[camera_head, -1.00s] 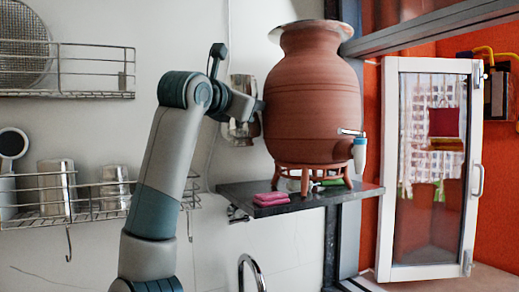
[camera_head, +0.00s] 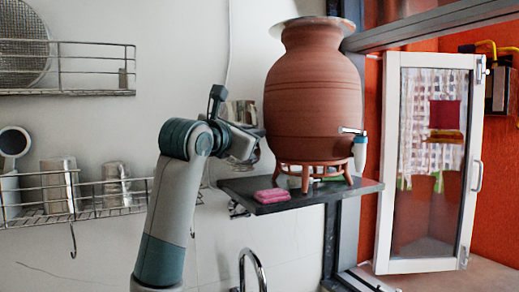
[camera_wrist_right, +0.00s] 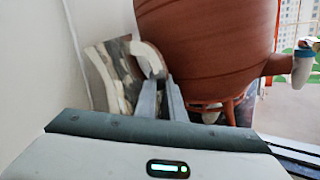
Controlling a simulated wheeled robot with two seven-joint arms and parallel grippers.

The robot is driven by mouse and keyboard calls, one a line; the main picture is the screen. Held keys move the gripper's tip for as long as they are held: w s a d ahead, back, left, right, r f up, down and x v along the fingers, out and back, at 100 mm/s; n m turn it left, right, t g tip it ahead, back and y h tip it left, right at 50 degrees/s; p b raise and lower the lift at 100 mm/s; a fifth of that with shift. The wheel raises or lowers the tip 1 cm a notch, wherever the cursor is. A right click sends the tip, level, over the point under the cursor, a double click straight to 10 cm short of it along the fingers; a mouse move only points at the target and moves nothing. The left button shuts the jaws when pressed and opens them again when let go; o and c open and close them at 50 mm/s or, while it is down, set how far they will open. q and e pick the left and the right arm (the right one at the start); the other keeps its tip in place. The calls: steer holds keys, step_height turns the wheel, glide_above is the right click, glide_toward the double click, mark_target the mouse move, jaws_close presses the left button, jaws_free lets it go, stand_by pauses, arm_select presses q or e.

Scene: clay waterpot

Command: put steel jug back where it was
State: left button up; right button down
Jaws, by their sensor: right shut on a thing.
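The steel jug (camera_head: 241,112) is shiny and shows in the head view behind my right gripper (camera_head: 247,143), left of the clay pot. The gripper and wrist hide its lower part. In the right wrist view, the jug (camera_wrist_right: 113,75) is left of and beyond the fingers, with its curved handle (camera_wrist_right: 147,56) at the fingertips. My right gripper (camera_wrist_right: 163,88) is shut on the jug at the handle. The large clay waterpot (camera_head: 313,95) stands on a footed clay stand, close to the right of the jug; I cannot tell whether they touch. My left gripper is not in view.
A dark shelf (camera_head: 330,193) carries the pot stand and a pink sponge (camera_head: 271,196). A wire rack (camera_head: 35,212) at left holds steel cups (camera_head: 58,184). A tap (camera_head: 252,262) is below. A white-framed door (camera_head: 388,165) is at right.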

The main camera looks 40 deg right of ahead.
step_height(320, 180, down, 4)
steer(key=shift+r+p, duration=0.15)
steer(key=shift+p, duration=0.45)
steer(key=shift+f, duration=0.2)
steer(key=c, duration=1.8)
jaws_free()
steer(key=shift+c, duration=0.2)
steer(key=shift+r, duration=0.2)
